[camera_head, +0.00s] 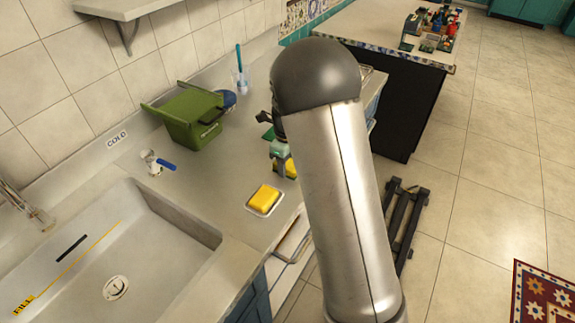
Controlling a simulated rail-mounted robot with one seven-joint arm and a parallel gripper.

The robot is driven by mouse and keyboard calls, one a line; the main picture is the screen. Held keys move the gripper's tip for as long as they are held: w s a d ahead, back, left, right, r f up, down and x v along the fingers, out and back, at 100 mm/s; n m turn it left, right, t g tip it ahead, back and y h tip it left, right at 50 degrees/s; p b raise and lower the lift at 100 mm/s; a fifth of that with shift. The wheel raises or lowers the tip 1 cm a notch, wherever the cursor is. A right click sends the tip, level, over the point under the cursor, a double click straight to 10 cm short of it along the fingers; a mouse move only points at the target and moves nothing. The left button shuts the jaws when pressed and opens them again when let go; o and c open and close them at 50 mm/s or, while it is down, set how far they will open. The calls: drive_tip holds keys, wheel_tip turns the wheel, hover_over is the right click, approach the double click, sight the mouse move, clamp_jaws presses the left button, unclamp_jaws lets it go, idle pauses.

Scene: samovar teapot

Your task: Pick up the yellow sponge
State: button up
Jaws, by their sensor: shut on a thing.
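My gripper (282,158) points down over the counter, partly hidden behind my arm. It is shut on a small yellow thing with green on it, which looks like the yellow sponge (291,169). Only part of this sponge shows, and I cannot tell whether it touches the counter. A separate yellow block (265,196) lies in a small white dish (250,208) on the counter, nearer the sink and apart from the gripper.
A green bin (188,118), a blue item (228,98) and a clear cup with a brush (240,78) stand near the wall. The counter between bin and dish is clear.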

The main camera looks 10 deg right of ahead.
drive_tip(key=shift+r, duration=0.1)
drive_tip(key=shift+r, duration=0.2)
wheel_tip(320, 180, up, 2)
drive_tip(key=shift+r, duration=0.1)
drive_tip(key=s+a+r+b, duration=0.2)
drive_tip(key=s+a+r, duration=0.3)
drive_tip(key=s+r, duration=0.5)
drive_tip(key=s, duration=0.3)
drive_tip(key=shift+a, duration=0.2)
drive_tip(key=shift+r, duration=0.1)
